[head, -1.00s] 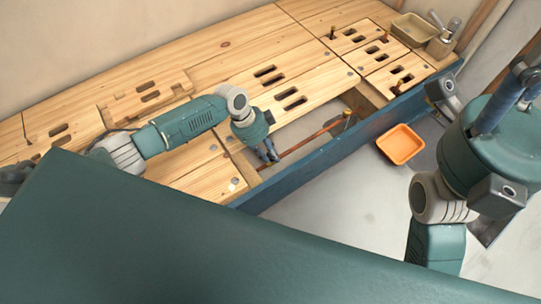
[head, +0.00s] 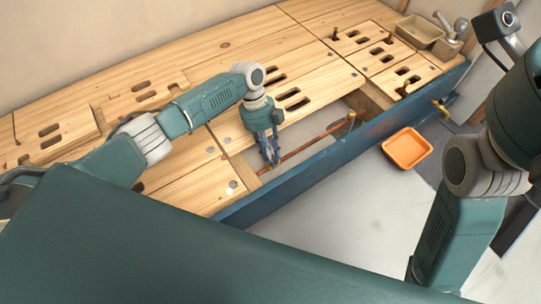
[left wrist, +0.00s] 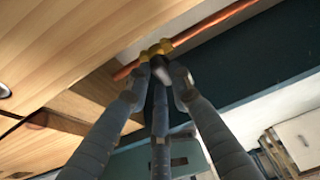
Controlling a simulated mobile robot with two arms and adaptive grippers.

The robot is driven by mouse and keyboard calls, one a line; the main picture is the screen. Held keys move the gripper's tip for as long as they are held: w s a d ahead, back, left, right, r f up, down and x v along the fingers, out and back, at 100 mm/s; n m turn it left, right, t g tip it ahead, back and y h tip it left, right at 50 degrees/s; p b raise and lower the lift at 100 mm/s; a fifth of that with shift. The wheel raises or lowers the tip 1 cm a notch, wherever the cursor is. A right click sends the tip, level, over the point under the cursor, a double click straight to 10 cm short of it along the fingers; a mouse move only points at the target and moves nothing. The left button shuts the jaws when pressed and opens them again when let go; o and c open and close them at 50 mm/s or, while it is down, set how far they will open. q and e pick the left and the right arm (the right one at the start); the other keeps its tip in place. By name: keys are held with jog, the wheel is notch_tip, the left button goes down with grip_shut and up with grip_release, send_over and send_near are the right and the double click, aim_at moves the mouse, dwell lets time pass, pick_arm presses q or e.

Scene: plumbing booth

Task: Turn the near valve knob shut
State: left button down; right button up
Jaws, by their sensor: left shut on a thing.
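The copper pipe (head: 313,141) runs through the open slot of the wooden bench, along its blue front edge. In the left wrist view, a brass valve body (left wrist: 157,48) sits on the pipe, with the near valve knob (left wrist: 162,72) a blurred grey-brown shape between the fingers. My left gripper (head: 271,160) points down at the pipe's near end, and its fingers (left wrist: 158,85) are closed around the knob, hiding part of it. A second brass valve (head: 351,115) stands at the pipe's far end. My right arm is at the right; its gripper is out of view.
The blue front board (head: 300,170) runs close beside the pipe. An orange tray (head: 407,148) lies on the floor in front. Slotted wooden panels (head: 300,70) cover the bench. A tan basin (head: 420,31) with a tap is at the far end.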

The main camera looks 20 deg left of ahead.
dwell(0.6)
pick_arm(q)
jog(key=c, duration=1.5)
grip_release()
jog(key=v, duration=1.2)
jog(key=shift+d, duration=0.1)
